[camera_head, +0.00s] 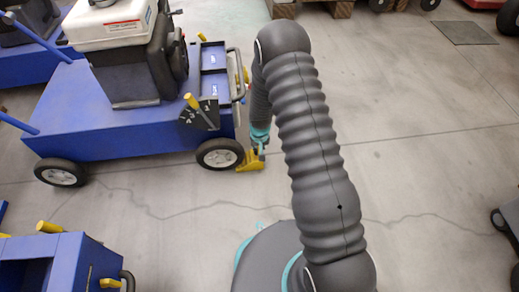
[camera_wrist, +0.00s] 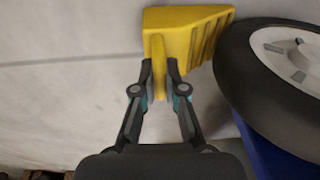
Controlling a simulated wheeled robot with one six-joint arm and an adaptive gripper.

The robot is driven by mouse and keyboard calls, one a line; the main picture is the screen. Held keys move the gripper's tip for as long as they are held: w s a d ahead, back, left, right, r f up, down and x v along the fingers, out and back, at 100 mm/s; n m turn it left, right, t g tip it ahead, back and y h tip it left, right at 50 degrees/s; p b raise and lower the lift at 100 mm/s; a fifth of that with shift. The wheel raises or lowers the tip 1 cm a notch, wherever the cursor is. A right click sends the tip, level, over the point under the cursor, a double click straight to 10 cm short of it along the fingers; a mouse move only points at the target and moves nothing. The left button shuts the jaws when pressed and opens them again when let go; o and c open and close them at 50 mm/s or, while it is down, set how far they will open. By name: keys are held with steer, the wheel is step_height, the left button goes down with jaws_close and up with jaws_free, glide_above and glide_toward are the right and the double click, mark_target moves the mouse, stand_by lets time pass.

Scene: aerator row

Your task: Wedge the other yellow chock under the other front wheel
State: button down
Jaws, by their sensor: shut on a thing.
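The yellow chock (camera_head: 250,161) is on the floor against or right beside the near front wheel (camera_head: 220,154) of the blue aerator (camera_head: 120,125). My gripper (camera_head: 260,141) is above it, partly hidden by my arm. In the wrist view my gripper (camera_wrist: 159,82) is shut on the upright handle of the yellow chock (camera_wrist: 184,32). The ribbed slope of the chock faces the black tyre of the wheel (camera_wrist: 277,75), with little or no gap; contact is hard to tell. A second chock is not visible.
A second blue machine (camera_head: 62,262) stands at the lower left. A wooden pallet (camera_head: 342,9) is at the top and a dark floor mat (camera_head: 465,32) at the upper right. The floor right of my arm is mostly clear.

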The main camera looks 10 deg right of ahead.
steer(key=c, duration=1.2)
jaws_free()
steer(key=shift+o, duration=0.2)
step_height(320, 180, up, 12)
steer(key=s, duration=0.1)
steer(key=shift+s, duration=0.25)
step_height(320, 180, up, 7)
steer(key=p, duration=0.4)
